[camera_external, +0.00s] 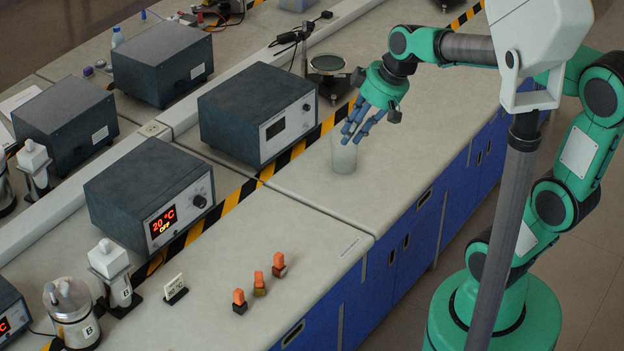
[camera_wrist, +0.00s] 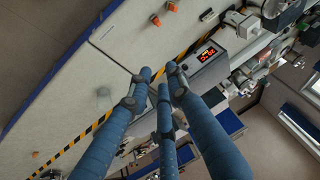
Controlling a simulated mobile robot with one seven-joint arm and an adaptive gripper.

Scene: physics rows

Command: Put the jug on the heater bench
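The jug (camera_external: 343,155), a pale translucent cylinder, stands upright on the far bench section near the striped tape. It shows faintly in the wrist view (camera_wrist: 103,94), left of my fingers. My gripper (camera_external: 356,132) has several blue fingers, spread apart with nothing between them, also seen in the wrist view (camera_wrist: 155,82). In the outside view the fingers overlap the jug's upper right; I cannot tell whether they touch it. The near bench section (camera_external: 300,235) bears a dark heater box (camera_external: 150,190) reading 20 °C OFF, which also shows in the wrist view (camera_wrist: 205,62).
Three orange-topped blocks (camera_external: 260,284) and a small sign (camera_external: 175,288) stand on the near section. Another grey box (camera_external: 258,112) stands left of the jug, and a round stand (camera_external: 328,70) behind it. Bare bench lies right of the jug.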

